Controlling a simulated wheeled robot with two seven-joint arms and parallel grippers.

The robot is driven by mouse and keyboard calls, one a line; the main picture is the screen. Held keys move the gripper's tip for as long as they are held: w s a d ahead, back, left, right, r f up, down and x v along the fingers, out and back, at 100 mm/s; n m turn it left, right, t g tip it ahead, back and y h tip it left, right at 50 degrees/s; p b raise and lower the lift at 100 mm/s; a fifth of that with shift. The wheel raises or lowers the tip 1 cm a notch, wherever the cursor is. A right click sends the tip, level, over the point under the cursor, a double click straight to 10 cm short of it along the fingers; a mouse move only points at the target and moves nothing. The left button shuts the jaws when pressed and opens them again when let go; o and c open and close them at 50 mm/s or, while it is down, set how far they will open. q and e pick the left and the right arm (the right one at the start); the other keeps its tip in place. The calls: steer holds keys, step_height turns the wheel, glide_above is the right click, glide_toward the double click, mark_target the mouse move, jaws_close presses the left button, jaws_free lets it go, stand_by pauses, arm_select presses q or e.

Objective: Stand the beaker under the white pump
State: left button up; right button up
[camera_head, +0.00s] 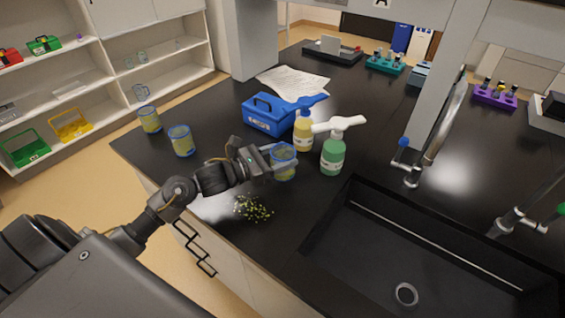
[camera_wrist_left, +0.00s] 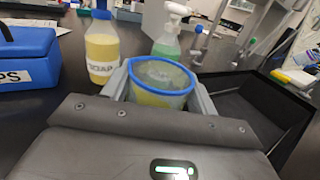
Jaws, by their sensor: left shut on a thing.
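My left gripper (camera_head: 270,160) is shut on a clear beaker (camera_head: 284,168) with a blue rim and a yellowish lower part. In the left wrist view the beaker (camera_wrist_left: 161,82) is upright between the two fingers. The white pump (camera_head: 338,124) tops a green bottle (camera_head: 333,154) just right of the held beaker. Behind the beaker is a yellow bottle (camera_head: 303,132) with a blue pump (camera_head: 306,104). I cannot tell whether the beaker touches the counter. My right gripper is not in view.
Two similar beakers (camera_head: 181,140) (camera_head: 150,119) stand at the counter's left edge. A blue box (camera_head: 269,114) is behind the gripper. Green and yellow bits (camera_head: 252,208) lie in front. A sink (camera_head: 420,250) with a tap (camera_head: 411,175) is to the right.

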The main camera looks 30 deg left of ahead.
arm_select(q)
steer(key=f, duration=0.1)
steer(key=f+p, duration=0.2)
steer(key=shift+w+f, duration=0.1)
steer(key=shift+w, duration=0.15)
steer(key=shift+f, duration=0.2)
steer(key=shift+f, duration=0.1)
steer(key=shift+f+b, duration=0.15)
steer(key=shift+b, duration=0.2)
steer(key=o, duration=1)
steer(key=shift+c, duration=0.2)
